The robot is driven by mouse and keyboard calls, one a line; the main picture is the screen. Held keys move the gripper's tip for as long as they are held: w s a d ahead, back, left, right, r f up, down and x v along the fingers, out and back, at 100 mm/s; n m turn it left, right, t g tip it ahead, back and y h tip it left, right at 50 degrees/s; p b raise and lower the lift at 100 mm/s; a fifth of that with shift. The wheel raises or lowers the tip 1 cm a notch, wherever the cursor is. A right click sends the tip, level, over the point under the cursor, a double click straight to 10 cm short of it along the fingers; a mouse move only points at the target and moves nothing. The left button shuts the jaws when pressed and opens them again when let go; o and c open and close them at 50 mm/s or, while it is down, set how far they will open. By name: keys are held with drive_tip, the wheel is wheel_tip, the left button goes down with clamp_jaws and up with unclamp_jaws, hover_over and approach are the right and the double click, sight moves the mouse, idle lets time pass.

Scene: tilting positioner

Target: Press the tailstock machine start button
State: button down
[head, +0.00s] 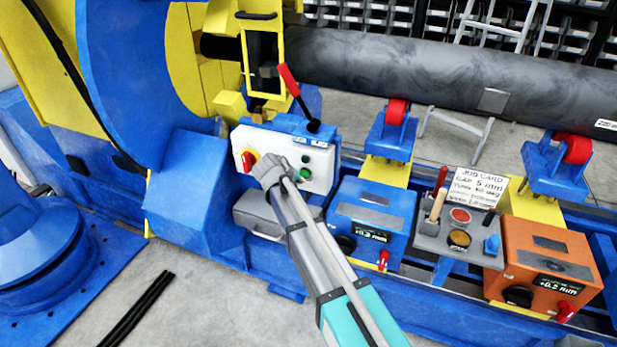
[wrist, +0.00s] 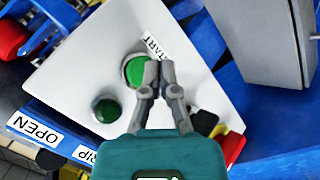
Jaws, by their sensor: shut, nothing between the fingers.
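The start button (wrist: 134,72) is a bright green round button with a pale rim on the white face of a control box, beside a START label (wrist: 157,47). In the head view the green button (head: 304,174) shows at the right of the box face. My gripper (wrist: 159,68) is shut and empty. In the wrist view its fingertips overlap the button's right edge, and its middle lies to their left. I cannot tell whether they touch it. A darker green button (wrist: 107,109) sits nearby, lower left in the wrist view.
A red and yellow rotary switch (head: 248,160) is at the left of the box face. A red-handled lever (head: 293,90) rises above the box, by the OPEN label (wrist: 38,130). A blue box (head: 370,215) and an orange box (head: 545,262) stand to the right on the blue bed.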

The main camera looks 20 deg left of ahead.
drive_tip(key=shift+w+d, duration=0.1)
drive_tip(key=shift+w, duration=0.85)
idle(1.4)
drive_tip(key=shift+s, duration=0.9)
drive_tip(key=shift+s, duration=0.15)
drive_tip(key=shift+s+a, duration=0.15)
drive_tip(key=shift+s, duration=1.05)
drive_tip(key=shift+s+a, duration=0.15)
drive_tip(key=shift+s, duration=1)
drive_tip(key=shift+d, duration=0.1)
